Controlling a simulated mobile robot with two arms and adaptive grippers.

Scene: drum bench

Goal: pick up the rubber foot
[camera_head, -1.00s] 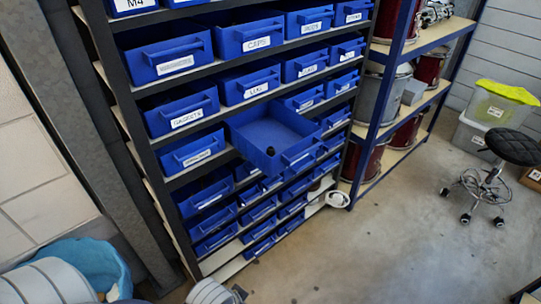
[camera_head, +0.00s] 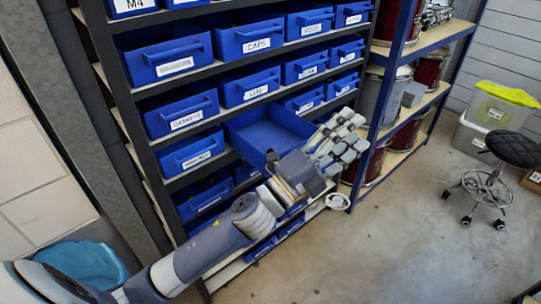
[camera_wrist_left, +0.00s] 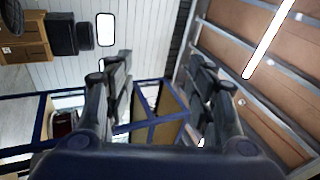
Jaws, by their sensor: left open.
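The open blue drawer (camera_head: 262,128) sticks out of the rack in the head view. My left gripper (camera_head: 355,132) is open and empty in front of the rack, over the drawer's right front side, with its fingers pointing up and right. The rubber foot, a small black piece seen in the drawer's near part a second ago, cannot be clearly made out now; my gripper and wrist cover much of that area. In the left wrist view the open fingers (camera_wrist_left: 163,75) hold nothing between them. My right gripper is not in view.
Several labelled blue bins (camera_head: 262,85) fill the rack around the drawer. A blue-framed shelf (camera_head: 385,125) with drums stands just right of my left fingers. A black stool (camera_head: 490,180) stands on the open floor at the right.

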